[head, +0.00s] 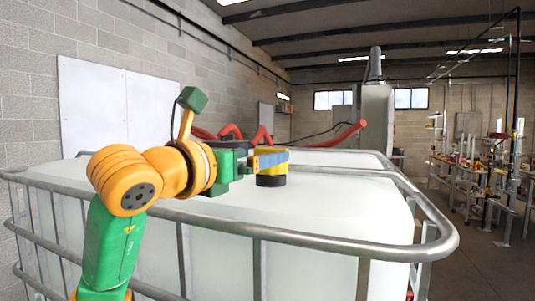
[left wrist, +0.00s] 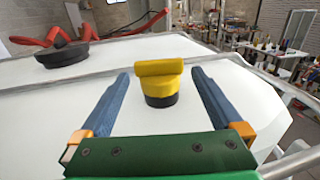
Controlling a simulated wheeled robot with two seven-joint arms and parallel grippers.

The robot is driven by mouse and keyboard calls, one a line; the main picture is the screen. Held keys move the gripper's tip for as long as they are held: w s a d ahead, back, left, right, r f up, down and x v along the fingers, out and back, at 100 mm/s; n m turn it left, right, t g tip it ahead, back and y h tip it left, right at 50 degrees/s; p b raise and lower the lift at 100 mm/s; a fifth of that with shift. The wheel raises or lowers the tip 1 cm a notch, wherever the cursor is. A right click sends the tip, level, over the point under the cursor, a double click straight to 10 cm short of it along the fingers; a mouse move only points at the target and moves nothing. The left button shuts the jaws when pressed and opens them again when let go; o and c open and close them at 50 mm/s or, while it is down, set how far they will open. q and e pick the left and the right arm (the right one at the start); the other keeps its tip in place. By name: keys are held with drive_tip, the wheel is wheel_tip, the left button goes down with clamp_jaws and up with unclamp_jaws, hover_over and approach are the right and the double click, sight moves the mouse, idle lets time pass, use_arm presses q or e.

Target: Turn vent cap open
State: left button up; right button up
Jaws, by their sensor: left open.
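The vent cap (head: 271,181) is a yellow cap with a raised bar grip on a black base, upright on top of the white tank. In the left wrist view the cap (left wrist: 160,86) stands between the lines of my two blue fingers, with a gap on each side. My left gripper (head: 274,160) is open and empty; it also shows in the left wrist view (left wrist: 158,77). In the head view a blue finger overlaps the cap's upper part. I see no clear contact. My right gripper is in neither view.
The white tank (head: 330,205) has a metal rail (head: 340,243) around its edge. A second tank behind it carries a black lid (left wrist: 62,55). Red hoses (head: 340,135) run behind. Cluttered workbenches (head: 470,175) stand at the right, beyond open floor.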

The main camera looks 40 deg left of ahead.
sight(265, 151)
use_arm(q)
drive_tip(key=w, duration=0.1)
drive_tip(key=w+a+p, duration=0.1)
drive_tip(key=w, duration=0.1)
drive_tip(key=shift+r, duration=0.15)
drive_tip(key=shift+s+d+r, duration=0.1)
drive_tip(key=shift+s+d, duration=0.05)
drive_tip(key=shift+d, duration=0.05)
drive_tip(key=c, duration=0.8)
drive_tip(key=shift+s+a, duration=0.1)
drive_tip(key=shift+a, duration=0.1)
drive_tip(key=c, duration=0.5)
